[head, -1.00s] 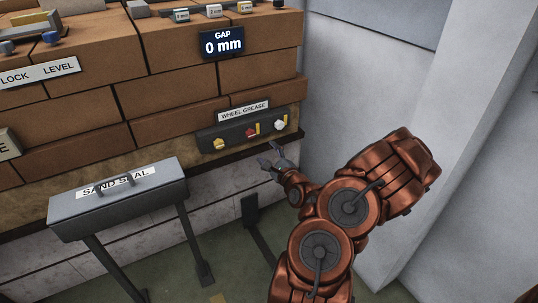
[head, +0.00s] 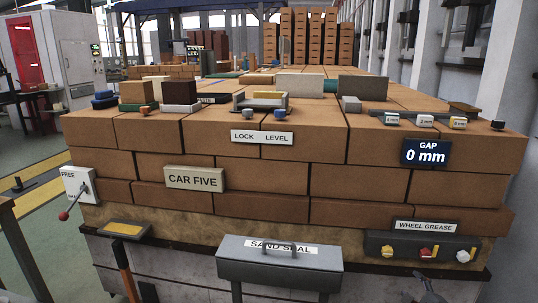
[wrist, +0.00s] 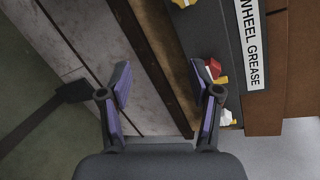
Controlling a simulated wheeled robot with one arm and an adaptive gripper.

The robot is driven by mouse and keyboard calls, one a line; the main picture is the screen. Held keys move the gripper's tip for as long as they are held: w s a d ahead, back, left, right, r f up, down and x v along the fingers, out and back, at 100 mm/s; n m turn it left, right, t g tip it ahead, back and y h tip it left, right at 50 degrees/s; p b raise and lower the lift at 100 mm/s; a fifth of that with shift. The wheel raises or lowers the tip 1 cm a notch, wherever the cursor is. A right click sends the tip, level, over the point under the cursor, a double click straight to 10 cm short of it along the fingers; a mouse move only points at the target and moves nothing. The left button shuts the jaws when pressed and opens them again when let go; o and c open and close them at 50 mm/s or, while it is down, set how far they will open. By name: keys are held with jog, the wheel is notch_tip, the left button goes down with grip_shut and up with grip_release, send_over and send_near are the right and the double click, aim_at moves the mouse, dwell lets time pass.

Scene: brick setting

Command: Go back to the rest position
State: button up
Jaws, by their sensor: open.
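My gripper (wrist: 160,100) is open and empty in the wrist view, its two purple-padded fingers apart. In the head view only the tips of my gripper (head: 428,285) show at the bottom edge, right of centre, in front of the brick car and below the wheel grease panel. The wheel grease panel (head: 380,245) carries yellow, red and white knobs. In the wrist view this panel (wrist: 215,45) lies beyond the right finger, which hides part of it. I cannot tell how far the fingers are from it.
The grey sand seal box (head: 280,270) stands in front of the brick stack (head: 270,180). A lever with a red knob (head: 64,215) sticks out at the left. A gap display (head: 425,153) reads 0 mm. Open floor (head: 40,155) lies at the far left.

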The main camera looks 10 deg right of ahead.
jog(key=s+a+f+n+g+y, duration=0.1)
jog(key=s+a+n+g+y, duration=0.2)
jog(key=a+n+g, duration=0.8)
jog(key=s+a+r+n+g, duration=0.2)
jog(key=s+a+r+n, duration=0.25)
jog(key=s+a, duration=0.4)
jog(key=s+a+r+n+g, duration=0.2)
jog(key=s+a+r+n, duration=0.25)
jog(key=s+a, duration=0.35)
jog(key=s+a+r+n+g, duration=0.2)
jog(key=s+a+r+n, duration=0.25)
jog(key=s+a, duration=0.4)
jog(key=s+d+r+p, duration=0.1)
jog(key=r+p, duration=1)
jog(key=r, duration=0.1)
jog(key=s+d+r+p, duration=0.1)
jog(key=s+r+p, duration=0.1)
jog(key=r+p, duration=0.9)
jog(key=shift+r+p, duration=0.35)
jog(key=shift+p, duration=0.3)
jog(key=shift+n, duration=0.25)
